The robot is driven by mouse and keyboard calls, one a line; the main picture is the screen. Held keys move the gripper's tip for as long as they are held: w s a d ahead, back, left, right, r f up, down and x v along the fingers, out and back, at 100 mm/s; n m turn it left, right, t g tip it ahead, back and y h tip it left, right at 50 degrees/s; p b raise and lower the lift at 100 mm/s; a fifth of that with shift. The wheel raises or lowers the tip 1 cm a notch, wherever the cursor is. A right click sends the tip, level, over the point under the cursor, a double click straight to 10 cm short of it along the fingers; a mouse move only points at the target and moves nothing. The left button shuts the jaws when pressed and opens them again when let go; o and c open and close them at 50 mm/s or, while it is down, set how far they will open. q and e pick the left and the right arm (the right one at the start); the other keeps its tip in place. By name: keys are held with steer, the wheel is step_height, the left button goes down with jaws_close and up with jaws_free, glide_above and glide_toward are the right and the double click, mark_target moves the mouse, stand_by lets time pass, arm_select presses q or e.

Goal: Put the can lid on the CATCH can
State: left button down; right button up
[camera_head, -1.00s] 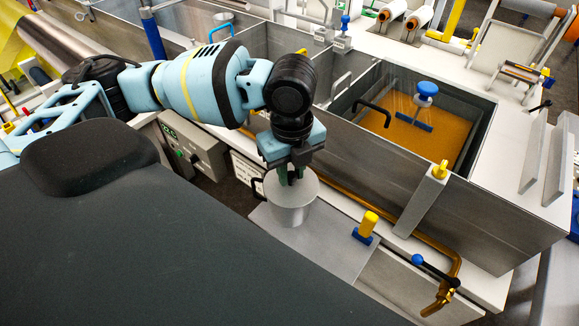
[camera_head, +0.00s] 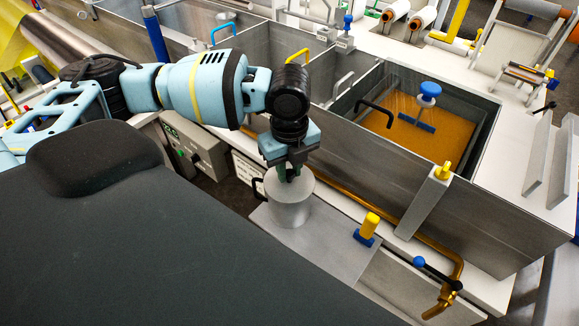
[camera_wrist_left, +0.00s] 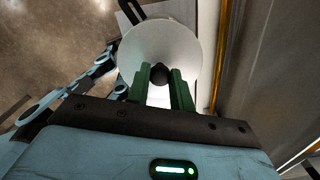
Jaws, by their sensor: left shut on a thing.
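The can lid (camera_wrist_left: 185,38) is a pale grey disc with a dark knob (camera_wrist_left: 160,74). My left gripper (camera_head: 289,174) points down over the can, and in the left wrist view its green fingers (camera_wrist_left: 161,80) are shut on the knob. The grey can (camera_head: 290,211) stands upright on a grey ledge, with a black handle at its left side. The lid is over the can's mouth and looks level; I cannot tell whether it is fully seated. No CATCH lettering is readable. The can's inside is hidden. My right gripper is not in view.
A blue and yellow block (camera_head: 368,229) stands on the ledge right of the can. A brass pipe (camera_head: 445,237) with a blue-knobbed valve lever runs along the tank front. The metal tank (camera_head: 375,163) with amber resin (camera_head: 436,140) rises behind. A grey control box (camera_head: 196,152) is at left.

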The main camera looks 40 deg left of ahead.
mark_target(290, 172)
arm_select(q)
steer(key=c, duration=1.2)
jaws_free()
steer(key=shift+c, duration=0.2)
steer(key=shift+r, duration=0.15)
step_height(290, 172, up, 12)
steer(key=p, duration=0.1)
